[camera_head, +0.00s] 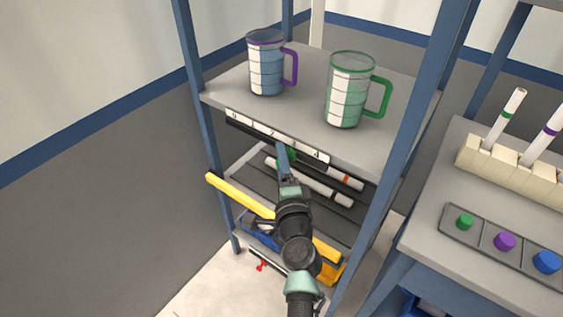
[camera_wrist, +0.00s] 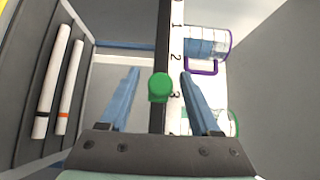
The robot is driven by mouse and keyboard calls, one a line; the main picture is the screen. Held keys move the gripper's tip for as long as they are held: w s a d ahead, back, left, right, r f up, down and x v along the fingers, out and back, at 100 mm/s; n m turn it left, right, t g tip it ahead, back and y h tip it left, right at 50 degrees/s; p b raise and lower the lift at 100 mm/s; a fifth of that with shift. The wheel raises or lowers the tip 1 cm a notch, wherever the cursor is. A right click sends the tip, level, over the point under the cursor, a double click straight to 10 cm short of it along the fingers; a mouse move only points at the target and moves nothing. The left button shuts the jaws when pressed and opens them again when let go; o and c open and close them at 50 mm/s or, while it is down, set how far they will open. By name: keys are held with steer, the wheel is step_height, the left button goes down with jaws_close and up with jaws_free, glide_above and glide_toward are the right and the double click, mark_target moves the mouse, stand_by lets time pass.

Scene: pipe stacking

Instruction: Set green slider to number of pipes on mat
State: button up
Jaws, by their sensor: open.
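In the head view the green slider (camera_head: 292,156) is partly hidden by my gripper (camera_head: 283,150). In the wrist view my gripper (camera_wrist: 160,74) is open, with one blue finger on each side of the knob and gaps visible. Two white pipes lie side by side on the dark mat (camera_head: 333,208) below: one pipe with a black band (camera_head: 318,187) and one with an orange band (camera_head: 354,182).
A purple-handled mug (camera_head: 266,70) and a green-handled mug (camera_head: 345,95) stand on the shelf above the scale. Blue posts frame the shelf. A yellow bar (camera_head: 235,193) crosses below. At right, a table holds a pipe rack (camera_head: 510,167) and a button panel (camera_head: 483,232).

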jaws_close()
stand_by(1.4)
